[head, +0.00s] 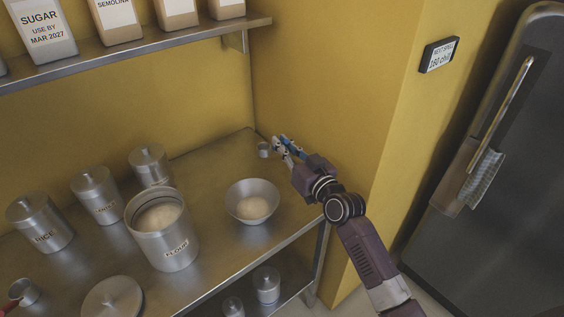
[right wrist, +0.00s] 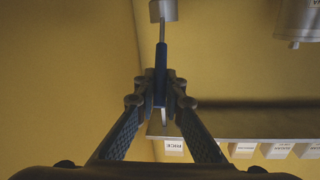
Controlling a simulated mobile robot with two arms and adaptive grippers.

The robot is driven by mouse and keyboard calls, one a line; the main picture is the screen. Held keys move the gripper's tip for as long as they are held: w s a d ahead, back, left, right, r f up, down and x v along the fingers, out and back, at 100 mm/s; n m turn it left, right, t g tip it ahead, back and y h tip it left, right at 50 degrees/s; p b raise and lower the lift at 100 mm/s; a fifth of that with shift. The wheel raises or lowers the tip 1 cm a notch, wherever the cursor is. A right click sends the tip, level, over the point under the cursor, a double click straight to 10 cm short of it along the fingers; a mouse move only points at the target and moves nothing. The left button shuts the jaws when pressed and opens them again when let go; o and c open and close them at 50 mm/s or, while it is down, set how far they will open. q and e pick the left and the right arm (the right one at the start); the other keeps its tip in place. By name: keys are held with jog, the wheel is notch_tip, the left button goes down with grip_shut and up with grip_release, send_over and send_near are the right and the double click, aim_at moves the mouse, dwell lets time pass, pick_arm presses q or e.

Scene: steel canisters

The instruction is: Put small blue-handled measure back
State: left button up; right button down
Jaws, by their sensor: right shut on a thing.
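My right gripper (head: 284,146) is shut on the blue handle of the small measure, near the back right corner of the steel counter (head: 215,160). The small blue-handled measure (head: 263,150) has a little steel cup, which points left, away from the gripper. In the right wrist view the blue handle (right wrist: 161,62) lies between the fingertips (right wrist: 163,92), and the cup is at the top edge. I cannot tell whether the cup touches the counter. My left gripper is not in view.
A steel bowl (head: 252,203) with pale contents and an open flour canister (head: 168,245) stand on the counter. A loose lid (head: 112,298), a red-handled measure (head: 22,291) and lidded canisters (head: 40,224) are left. The yellow wall (head: 330,85) is close to my right gripper.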

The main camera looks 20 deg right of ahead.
jog(key=shift+f, duration=0.85)
notch_tip(320, 180, down, 4)
jog(key=shift+f+b, duration=0.1)
jog(key=shift+b, duration=0.55)
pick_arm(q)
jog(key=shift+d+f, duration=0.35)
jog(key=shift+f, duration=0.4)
pick_arm(e)
jog(key=c, duration=2.5)
grip_release()
jog(key=shift+f, duration=0.15)
jog(key=o, duration=0.5)
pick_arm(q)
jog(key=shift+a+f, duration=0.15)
